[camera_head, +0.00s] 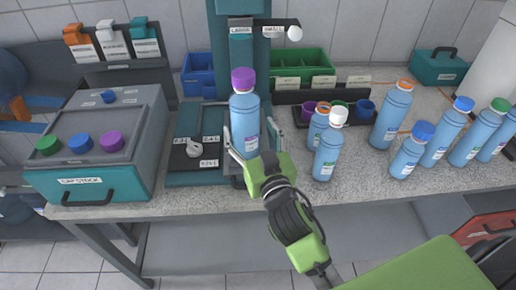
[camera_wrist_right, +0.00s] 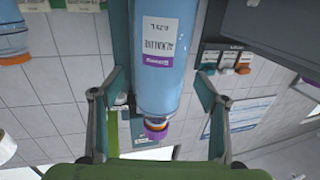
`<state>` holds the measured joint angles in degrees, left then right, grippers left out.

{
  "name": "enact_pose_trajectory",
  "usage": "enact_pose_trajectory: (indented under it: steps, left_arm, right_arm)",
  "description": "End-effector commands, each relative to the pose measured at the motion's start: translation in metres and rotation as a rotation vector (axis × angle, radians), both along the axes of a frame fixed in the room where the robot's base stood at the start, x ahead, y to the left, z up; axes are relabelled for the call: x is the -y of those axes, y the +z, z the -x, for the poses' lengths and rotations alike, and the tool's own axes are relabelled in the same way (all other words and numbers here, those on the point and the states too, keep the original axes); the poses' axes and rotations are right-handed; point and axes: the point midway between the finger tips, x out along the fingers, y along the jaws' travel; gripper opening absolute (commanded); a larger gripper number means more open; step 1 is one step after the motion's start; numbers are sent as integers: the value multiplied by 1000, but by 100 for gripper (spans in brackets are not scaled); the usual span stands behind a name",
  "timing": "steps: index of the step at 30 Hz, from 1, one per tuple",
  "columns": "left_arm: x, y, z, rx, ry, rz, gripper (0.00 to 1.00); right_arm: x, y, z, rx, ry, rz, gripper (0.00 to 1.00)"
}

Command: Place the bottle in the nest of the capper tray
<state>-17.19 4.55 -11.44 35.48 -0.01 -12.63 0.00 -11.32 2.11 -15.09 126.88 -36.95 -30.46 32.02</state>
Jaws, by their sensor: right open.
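A blue bottle with a purple cap (camera_head: 244,120) stands upright under the capper head, at the right part of the teal capper tray (camera_head: 190,180). My right gripper (camera_head: 249,133) is open, with one finger on each side of the bottle's body. In the right wrist view, inverted, the bottle (camera_wrist_right: 163,50) with its white label sits between the spread fingers, with gaps on both sides. The bottle's base and the nest are largely hidden behind my gripper, so I cannot tell how it is seated. My left gripper is not in view.
Several blue bottles stand right of the capper; the white-capped one (camera_head: 328,150) is close to my right gripper. A capstock box (camera_head: 105,150) with coloured caps stands left. Blue (camera_head: 198,76) and green bins (camera_head: 300,64) are behind. Some bare counter (camera_head: 350,195) lies in front.

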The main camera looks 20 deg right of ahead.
Motion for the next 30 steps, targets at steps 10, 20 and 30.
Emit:
enact_pose_trajectory:
  steps: [10,20,30]
  left_arm:
    - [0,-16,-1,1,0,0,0]
    - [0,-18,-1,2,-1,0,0]
    - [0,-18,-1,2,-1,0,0]
  right_arm:
    - [-3,-3,64,-3,-1,-1,68]
    - [-3,1,78,1,-1,0,68]
    - [-3,1,78,1,-1,0,68]
